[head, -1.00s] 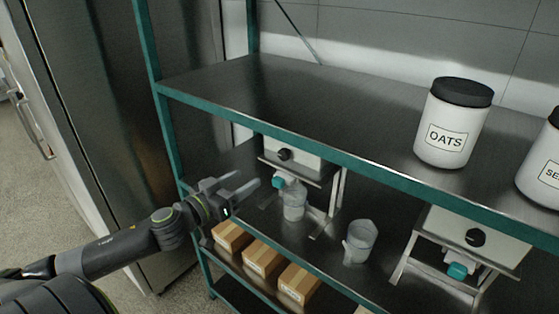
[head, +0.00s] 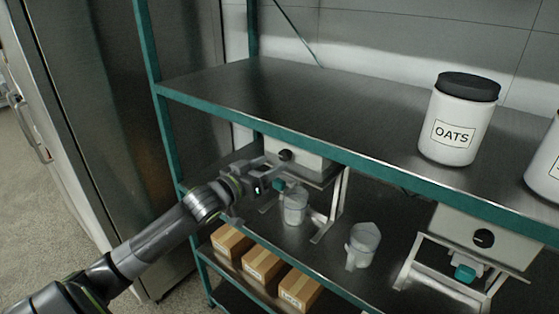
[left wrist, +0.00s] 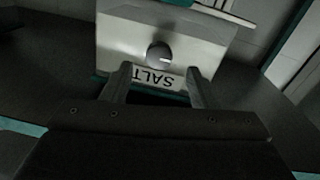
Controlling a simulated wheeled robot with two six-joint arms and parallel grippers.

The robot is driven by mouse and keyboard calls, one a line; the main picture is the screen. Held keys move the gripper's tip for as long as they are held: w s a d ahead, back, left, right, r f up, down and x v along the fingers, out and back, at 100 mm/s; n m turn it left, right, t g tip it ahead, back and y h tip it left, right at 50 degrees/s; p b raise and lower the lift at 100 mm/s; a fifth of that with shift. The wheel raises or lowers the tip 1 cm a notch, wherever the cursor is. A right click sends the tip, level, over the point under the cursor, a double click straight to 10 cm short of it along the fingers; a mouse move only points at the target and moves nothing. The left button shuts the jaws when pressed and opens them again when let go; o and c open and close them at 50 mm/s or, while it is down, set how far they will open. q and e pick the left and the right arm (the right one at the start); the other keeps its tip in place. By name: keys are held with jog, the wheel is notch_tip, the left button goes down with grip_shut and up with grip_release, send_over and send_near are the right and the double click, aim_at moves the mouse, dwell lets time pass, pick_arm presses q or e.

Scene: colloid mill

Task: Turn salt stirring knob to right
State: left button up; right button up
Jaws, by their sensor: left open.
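The salt dispenser is a pale box (head: 312,163) hanging under the upper shelf. Its round dark stirring knob (head: 286,155) is on the front face. The left wrist view shows the knob (left wrist: 159,54) as a grey-black disc, with an upside-down SALT label (left wrist: 165,78) beside it. My left gripper (head: 279,166) is in front of this dispenser. In the left wrist view its two fingers (left wrist: 159,70) are spread apart and empty; the knob lies just beyond the gap between the tips, seemingly untouched. My right gripper is not in view.
A teal shelf edge (head: 350,158) runs close above my left gripper. A clear jug (head: 294,206) stands below the salt dispenser, another jug (head: 363,246) to its right. An OATS jar (head: 456,120) stands on the top shelf. Cardboard boxes (head: 262,264) sit lower.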

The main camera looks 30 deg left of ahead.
aim_at(282, 157)
pick_arm(q)
jog(key=shift+w+d, duration=0.2)
jog(key=shift+w, duration=0.95)
jog(key=shift+w+d, duration=0.15)
jog(key=shift+w, duration=0.95)
jog(key=c, duration=1)
